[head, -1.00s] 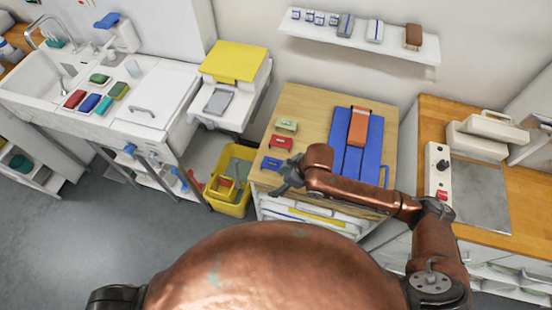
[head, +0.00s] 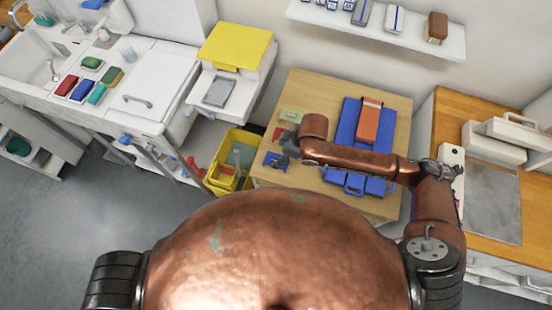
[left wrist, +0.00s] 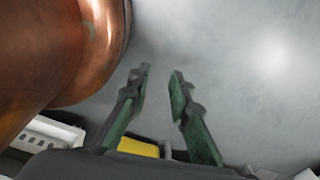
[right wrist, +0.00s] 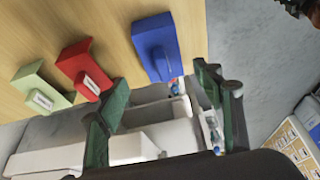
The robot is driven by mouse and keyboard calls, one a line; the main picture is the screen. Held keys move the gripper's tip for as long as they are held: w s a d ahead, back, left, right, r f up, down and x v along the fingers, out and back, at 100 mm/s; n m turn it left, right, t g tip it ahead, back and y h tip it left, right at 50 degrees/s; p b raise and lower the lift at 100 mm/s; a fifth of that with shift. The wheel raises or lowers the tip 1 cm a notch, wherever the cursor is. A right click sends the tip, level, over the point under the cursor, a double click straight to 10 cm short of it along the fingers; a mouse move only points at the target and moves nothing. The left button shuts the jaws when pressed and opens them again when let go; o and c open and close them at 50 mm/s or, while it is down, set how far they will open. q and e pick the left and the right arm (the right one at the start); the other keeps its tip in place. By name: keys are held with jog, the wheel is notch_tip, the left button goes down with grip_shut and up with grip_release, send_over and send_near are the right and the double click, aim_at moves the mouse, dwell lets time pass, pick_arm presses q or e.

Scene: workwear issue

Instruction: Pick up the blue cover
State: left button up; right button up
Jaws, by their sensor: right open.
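The blue cover (head: 273,160) is a small blue piece lying near the left front edge of the wooden table. In the right wrist view the blue cover (right wrist: 153,42) shows just beyond the fingertips, between their lines. My right gripper (head: 286,152) is open and empty, over the table beside the blue cover and partly hiding it in the head view. Its two green fingers (right wrist: 165,88) are spread in the right wrist view. My left gripper (left wrist: 158,80) is open and empty above grey floor in the left wrist view; the head view does not show it.
A red cover (right wrist: 85,68) and a pale green cover (right wrist: 42,88) lie in a row with the blue one. A large blue folded item (head: 350,120) with an orange-brown piece (head: 369,124) lies further right on the table (head: 315,90). A yellow bin (head: 219,176) stands left of the table.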

aim_at(277, 158)
jog(key=x, duration=0.4)
jog(key=shift+s+f, duration=0.15)
jog(key=shift+s, duration=0.15)
jog(key=c, duration=0.6)
jog(key=shift+c, duration=1.3)
pick_arm(q)
jog(key=shift+w+f, duration=0.15)
jog(key=shift+w, duration=0.75)
jog(key=shift+w, duration=0.15)
